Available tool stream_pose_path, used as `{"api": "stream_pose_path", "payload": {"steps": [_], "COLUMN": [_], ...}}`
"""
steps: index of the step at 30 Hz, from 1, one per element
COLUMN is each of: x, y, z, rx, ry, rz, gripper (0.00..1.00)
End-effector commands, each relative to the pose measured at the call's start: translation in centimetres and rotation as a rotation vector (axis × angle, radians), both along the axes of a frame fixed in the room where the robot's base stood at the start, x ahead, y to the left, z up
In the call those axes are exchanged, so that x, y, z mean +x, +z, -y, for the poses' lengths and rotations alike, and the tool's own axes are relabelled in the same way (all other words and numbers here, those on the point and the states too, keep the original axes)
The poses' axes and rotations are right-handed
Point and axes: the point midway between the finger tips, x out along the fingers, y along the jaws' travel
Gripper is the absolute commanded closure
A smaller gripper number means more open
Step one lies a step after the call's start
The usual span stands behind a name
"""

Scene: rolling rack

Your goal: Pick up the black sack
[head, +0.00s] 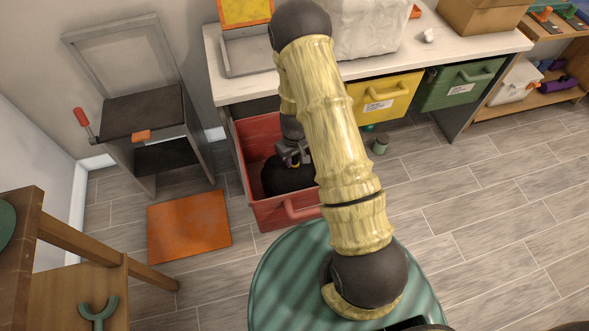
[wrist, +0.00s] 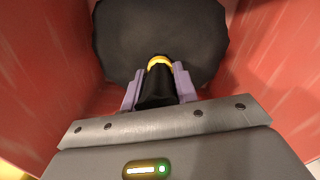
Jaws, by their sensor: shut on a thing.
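The black sack (head: 284,178) lies inside an open red drawer (head: 277,216) under the white counter. In the wrist view the sack (wrist: 160,35) is a broad dark round shape with a yellow tie (wrist: 159,62) at its neck. My gripper (head: 293,153) reaches down into the drawer from above. In the wrist view its two purple-grey fingers (wrist: 158,85) are shut on the gathered black neck of the sack. The sack's underside is hidden, so I cannot tell whether it touches the drawer floor.
Red drawer walls (wrist: 50,50) stand close on both sides of the sack. The white counter (head: 440,50) overhangs the drawer's back. A yellow drawer (head: 385,98) and green drawer (head: 460,84) are to the right. An orange mat (head: 188,226) lies left; the floor at right is largely clear.

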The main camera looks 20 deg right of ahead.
Motion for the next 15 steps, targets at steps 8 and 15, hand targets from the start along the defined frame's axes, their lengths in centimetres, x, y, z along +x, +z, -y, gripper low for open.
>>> {"api": "stream_pose_path", "payload": {"steps": [8,15], "x": [0.1,0.2], "y": [1.9,6.0], "z": [0.0,0.0], "rx": [0.0,0.0], "ry": [-0.001,0.0], "rz": [0.004,0.006], "gripper": [1.0,1.0]}}
